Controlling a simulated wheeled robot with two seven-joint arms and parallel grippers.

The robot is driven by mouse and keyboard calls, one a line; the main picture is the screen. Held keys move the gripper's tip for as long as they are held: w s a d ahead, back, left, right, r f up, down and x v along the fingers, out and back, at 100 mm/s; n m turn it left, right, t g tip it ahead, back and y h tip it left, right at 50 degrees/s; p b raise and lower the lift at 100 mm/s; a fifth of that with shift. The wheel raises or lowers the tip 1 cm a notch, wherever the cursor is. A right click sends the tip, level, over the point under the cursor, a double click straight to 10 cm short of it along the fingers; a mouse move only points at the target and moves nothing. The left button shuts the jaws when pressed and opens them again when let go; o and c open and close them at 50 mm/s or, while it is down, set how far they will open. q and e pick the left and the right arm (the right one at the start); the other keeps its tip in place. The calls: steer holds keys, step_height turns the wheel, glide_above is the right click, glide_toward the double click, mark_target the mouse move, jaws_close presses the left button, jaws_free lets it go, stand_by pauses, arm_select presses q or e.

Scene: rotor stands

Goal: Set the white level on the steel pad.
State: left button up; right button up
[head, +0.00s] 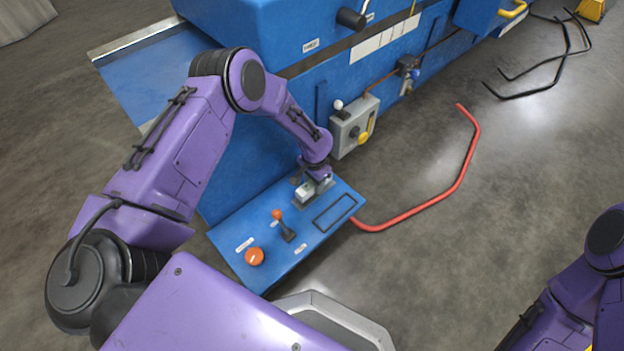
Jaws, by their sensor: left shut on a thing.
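The blue panel (268,238) at the centre bears a small grey plate, which looks like the steel pad (325,190), near its far edge. My left gripper (312,184) reaches down over this plate and is shut on a small whitish block with a greenish spot, which looks like the white level (304,192). The level is at or just above the plate; I cannot tell whether they touch. My gripper and wrist hide part of both. Only part of my right arm shows at the lower right; its gripper is out of view.
The panel also bears an orange knob (255,256), an orange-topped lever (284,226) and a black rectangular outline (334,212). A grey switch box (348,132) sits close behind my left wrist. A red bent rail (432,203) lies right, on open floor.

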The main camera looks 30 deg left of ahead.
arm_select(q)
steer(key=shift+f, duration=0.15)
stand_by(0.3)
steer(key=shift+f+b, duration=0.35)
steer(key=shift+f, duration=0.15)
steer(key=shift+f, duration=0.4)
stand_by(0.9)
steer(key=o, duration=1.3)
steer(key=shift+c, duration=0.2)
step_height(320, 180, up, 13)
steer(key=p, duration=1.1)
